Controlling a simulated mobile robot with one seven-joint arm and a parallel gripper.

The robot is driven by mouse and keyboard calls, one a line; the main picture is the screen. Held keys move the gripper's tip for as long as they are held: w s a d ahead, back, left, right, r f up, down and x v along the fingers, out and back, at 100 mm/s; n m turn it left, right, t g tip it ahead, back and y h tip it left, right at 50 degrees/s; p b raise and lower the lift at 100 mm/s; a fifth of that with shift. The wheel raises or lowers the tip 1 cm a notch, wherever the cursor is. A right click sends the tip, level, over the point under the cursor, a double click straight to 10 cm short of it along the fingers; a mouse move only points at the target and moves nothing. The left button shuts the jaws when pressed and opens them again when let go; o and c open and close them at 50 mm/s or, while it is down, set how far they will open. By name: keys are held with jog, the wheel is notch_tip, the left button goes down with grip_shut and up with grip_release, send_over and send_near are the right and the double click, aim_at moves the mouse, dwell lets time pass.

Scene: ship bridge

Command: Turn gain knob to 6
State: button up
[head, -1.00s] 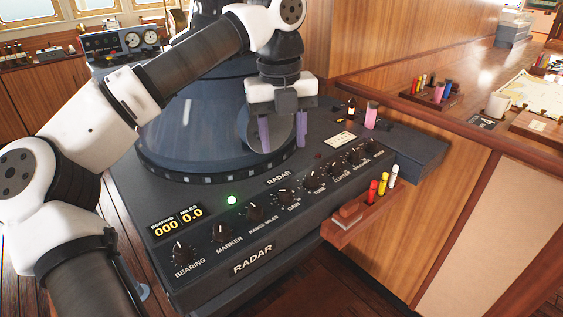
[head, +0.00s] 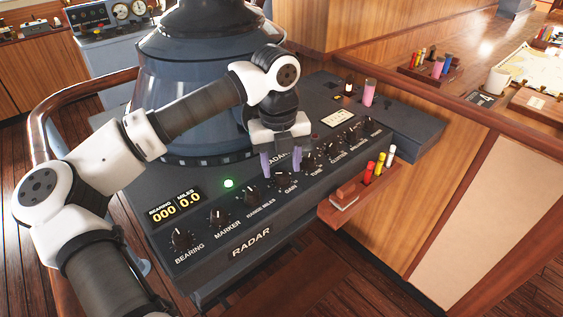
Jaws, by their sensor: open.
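The gain knob (head: 283,178) is a small black dial in the row along the front of the dark radar console (head: 213,253), above the white GAIN label. Its pointer is too small to read. My gripper (head: 282,169) is open and points down over the panel. Its two purple fingers are apart, one on the left and one on the right of the gain knob in the picture. I cannot tell whether they touch the knob.
The range/miles knob (head: 252,194) is close on the left, and another knob (head: 309,158) is close on the right. A wooden holder (head: 345,202) with colored markers juts from the console front. The large radar hood rises behind my gripper.

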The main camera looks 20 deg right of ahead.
jog(key=shift+f, duration=0.7)
jog(key=c, duration=1)
